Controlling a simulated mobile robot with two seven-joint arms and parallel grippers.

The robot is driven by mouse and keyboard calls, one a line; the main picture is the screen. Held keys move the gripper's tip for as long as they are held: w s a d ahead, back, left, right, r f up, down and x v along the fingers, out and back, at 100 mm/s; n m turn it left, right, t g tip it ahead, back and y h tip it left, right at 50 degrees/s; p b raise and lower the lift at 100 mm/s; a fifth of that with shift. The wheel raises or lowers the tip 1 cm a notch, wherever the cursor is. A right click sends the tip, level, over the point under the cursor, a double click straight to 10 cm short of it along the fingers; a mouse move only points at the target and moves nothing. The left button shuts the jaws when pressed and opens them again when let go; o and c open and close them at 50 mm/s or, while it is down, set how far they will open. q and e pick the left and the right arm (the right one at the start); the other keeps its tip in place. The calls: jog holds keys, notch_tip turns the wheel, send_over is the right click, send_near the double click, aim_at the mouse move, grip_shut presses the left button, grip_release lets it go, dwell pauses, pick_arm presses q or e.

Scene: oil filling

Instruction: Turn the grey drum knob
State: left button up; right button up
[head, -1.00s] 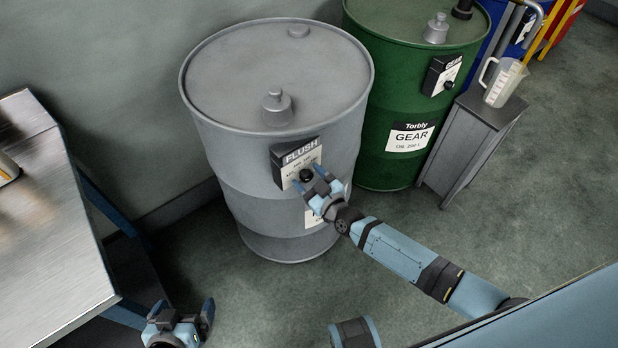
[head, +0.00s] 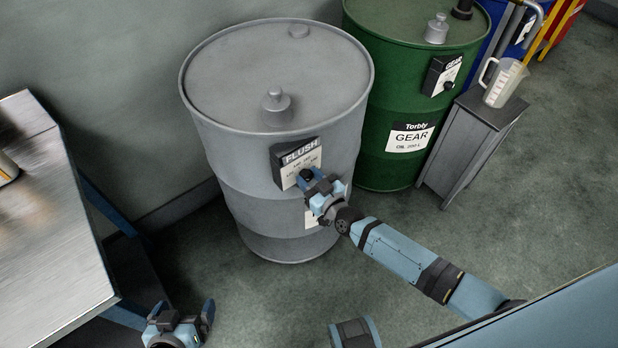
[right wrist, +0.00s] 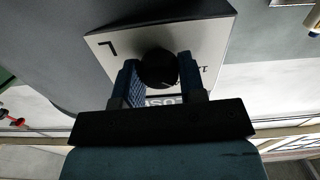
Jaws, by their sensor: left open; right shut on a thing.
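The grey drum (head: 235,150) stands upright with a FLUSH panel (head: 292,163) on its side. The panel's black round knob (head: 306,174) shows just above my right gripper. In the right wrist view the knob (right wrist: 157,68) sits between the two blue fingers. My right gripper (head: 318,180) is shut on the knob; it also shows in the right wrist view (right wrist: 158,82). My left gripper (head: 182,318) is open and empty, low at the front left, apart from the drum.
A green GEAR drum (head: 400,100) stands just right of the grey one, with its own panel (head: 441,75). A clear jug (head: 503,84) stands on a small grey stand (head: 470,140). A metal-topped table (head: 50,240) fills the left. Floor in front is clear.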

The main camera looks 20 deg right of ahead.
jog(key=m, duration=0.3)
jog(key=shift+m+b, duration=0.4)
jog(key=shift+m, duration=0.9)
jog(key=o, duration=0.9)
jog(key=shift+s, duration=0.1)
jog(key=shift+s+d+f, duration=0.1)
jog(key=shift+s+d, duration=0.05)
jog(key=shift+s, duration=0.1)
jog(key=v, duration=1.3)
jog(key=shift+p, duration=0.35)
